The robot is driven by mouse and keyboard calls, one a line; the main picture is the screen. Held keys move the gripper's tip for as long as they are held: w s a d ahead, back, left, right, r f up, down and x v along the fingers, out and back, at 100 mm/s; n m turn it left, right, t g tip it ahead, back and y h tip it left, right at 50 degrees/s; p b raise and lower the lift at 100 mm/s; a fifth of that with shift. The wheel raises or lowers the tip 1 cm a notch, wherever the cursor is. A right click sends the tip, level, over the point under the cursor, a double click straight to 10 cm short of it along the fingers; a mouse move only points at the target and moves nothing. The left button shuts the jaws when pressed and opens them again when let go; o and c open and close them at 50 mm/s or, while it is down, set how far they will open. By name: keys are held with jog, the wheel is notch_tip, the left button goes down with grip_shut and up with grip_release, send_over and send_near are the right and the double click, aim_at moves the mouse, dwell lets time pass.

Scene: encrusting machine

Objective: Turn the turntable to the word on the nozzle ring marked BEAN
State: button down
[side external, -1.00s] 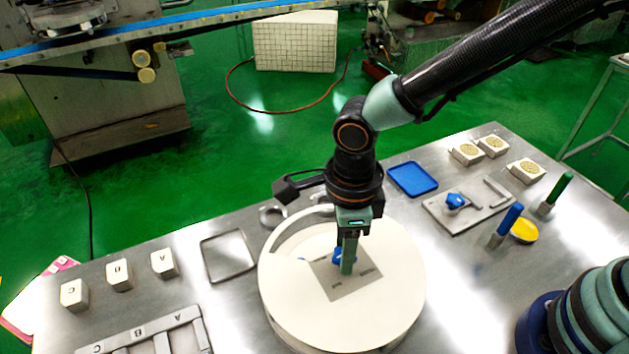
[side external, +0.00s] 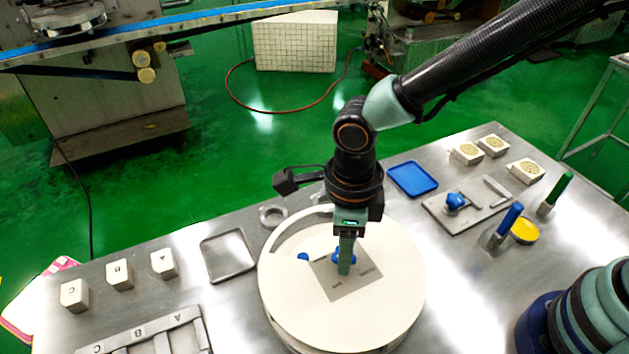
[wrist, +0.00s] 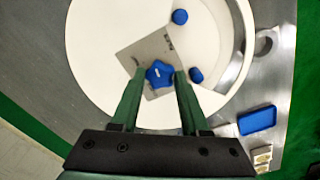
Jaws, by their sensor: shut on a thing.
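The round white turntable (side external: 395,295) lies on the steel table. A grey square plate (side external: 357,292) with small dark words sits at its middle; the words are too small to read, so I cannot tell which is BEAN. A blue lobed knob (wrist: 159,74) with a pale line mark stands on the plate. My gripper (side external: 345,268) points down and is shut on the knob, with one finger on each side in the wrist view (wrist: 157,80). The fingers hide part of the knob and plate in the side view. A small blue peg (side external: 303,257) is on the disc's left.
A blue tray (side external: 412,178), a plate with another blue knob (side external: 455,201), and blue (side external: 507,225) and green (side external: 556,193) handles stand right. Lettered blocks (side external: 119,274) and an empty metal tray (side external: 228,255) stand left.

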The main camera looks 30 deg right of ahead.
jog(key=shift+r, duration=0.1)
jog(key=shift+c, duration=2)
grip_release()
notch_tip(320, 180, up, 12)
